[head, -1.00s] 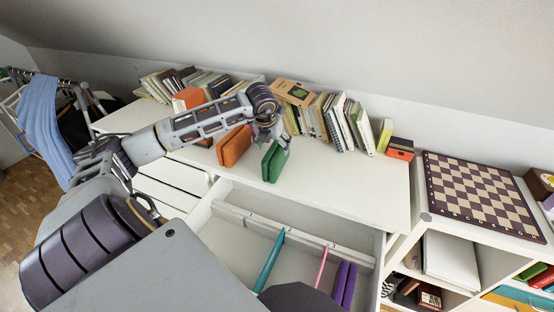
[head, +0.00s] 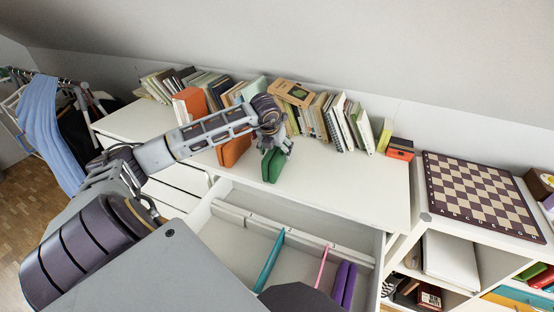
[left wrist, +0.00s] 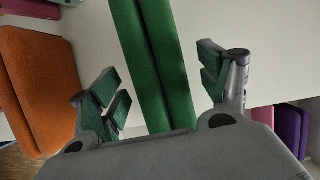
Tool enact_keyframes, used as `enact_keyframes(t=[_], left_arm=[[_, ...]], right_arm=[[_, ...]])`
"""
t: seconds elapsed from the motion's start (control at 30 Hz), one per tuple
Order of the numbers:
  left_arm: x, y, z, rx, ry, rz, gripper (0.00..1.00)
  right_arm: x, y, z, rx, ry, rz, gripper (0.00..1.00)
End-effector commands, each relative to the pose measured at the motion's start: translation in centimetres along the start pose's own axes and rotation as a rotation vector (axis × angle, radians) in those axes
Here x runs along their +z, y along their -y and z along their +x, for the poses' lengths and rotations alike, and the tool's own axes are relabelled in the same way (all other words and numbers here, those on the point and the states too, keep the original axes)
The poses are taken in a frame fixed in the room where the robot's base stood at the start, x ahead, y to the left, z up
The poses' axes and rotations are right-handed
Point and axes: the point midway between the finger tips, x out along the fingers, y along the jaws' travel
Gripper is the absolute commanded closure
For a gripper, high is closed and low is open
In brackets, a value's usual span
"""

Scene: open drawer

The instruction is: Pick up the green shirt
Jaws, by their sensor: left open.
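The green shirt (head: 273,166) is folded and stands on edge on the white dresser top, near its front edge. In the left wrist view the green shirt (left wrist: 155,62) runs between the two fingers. My left gripper (head: 277,143) is over the top of the green shirt. In the left wrist view the left gripper (left wrist: 160,90) is open, with one finger on each side of the shirt and a gap on both sides. The fingers hide part of the shirt in the head view. My right gripper is not in view.
A folded orange shirt (head: 236,148) stands just left of the green one. Books (head: 317,118) line the back of the dresser. The open drawer (head: 215,238) below holds teal, pink and purple folded items. A chessboard (head: 478,190) lies at right.

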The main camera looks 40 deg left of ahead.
Motion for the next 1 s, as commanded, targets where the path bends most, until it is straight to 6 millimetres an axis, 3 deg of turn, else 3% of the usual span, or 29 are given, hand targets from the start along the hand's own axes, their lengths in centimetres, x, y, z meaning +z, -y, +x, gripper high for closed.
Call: enact_keyframes(t=[0.3, 0.77, 1.0], left_arm=[[0.0, 0.1, 2.5, 0.000, -0.001, 0.000, 0.23], [0.0, 0.1, 2.6, 0.000, 0.000, 0.000, 0.23], [0.0, 0.0, 2.6, 0.000, 0.000, 0.000, 0.50]], right_arm=[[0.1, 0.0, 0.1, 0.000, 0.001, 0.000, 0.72], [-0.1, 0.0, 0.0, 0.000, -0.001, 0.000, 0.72], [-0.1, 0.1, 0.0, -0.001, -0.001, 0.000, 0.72]])
